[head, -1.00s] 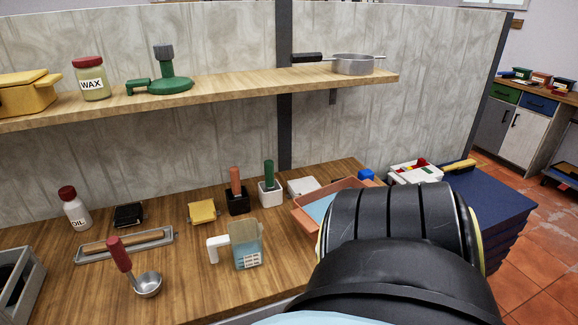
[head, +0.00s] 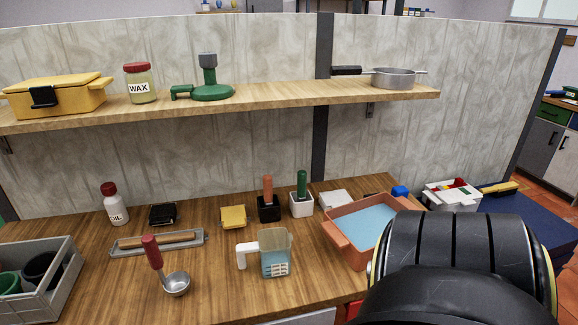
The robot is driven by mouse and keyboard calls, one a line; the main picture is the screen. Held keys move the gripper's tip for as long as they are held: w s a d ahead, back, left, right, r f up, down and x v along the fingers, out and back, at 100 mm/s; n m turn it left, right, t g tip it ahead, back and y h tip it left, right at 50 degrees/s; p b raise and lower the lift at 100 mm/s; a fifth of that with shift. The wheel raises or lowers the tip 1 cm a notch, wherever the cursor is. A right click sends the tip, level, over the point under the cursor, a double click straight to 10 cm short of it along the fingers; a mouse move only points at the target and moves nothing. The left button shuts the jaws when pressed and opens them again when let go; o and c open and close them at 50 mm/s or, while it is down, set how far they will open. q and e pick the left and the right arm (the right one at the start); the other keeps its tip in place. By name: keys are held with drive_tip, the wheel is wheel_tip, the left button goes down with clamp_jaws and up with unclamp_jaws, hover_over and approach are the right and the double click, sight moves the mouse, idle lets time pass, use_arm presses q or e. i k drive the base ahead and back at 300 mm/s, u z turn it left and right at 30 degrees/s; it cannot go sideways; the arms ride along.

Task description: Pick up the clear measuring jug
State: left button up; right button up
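The clear measuring jug (head: 275,254) stands upright on the wooden workbench, a little right of the middle front. It is see-through with a bluish tint, white markings on its front and a white handle (head: 247,256) pointing left. Nothing touches it. A black arm link of mine fills the lower right of the head view, right of the jug. Neither of my grippers shows in the view.
Two small pots with handles (head: 269,208) stand behind. A grey crate (head: 60,277) is at the left. A shelf (head: 300,91) hangs above.

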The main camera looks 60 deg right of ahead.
sight(273, 246)
drive_tip(key=u, duration=1.1)
drive_tip(key=k, duration=1.35)
drive_tip(key=z, duration=1.5)
drive_tip(key=i, duration=0.5)
drive_tip(key=z, duration=0.05)
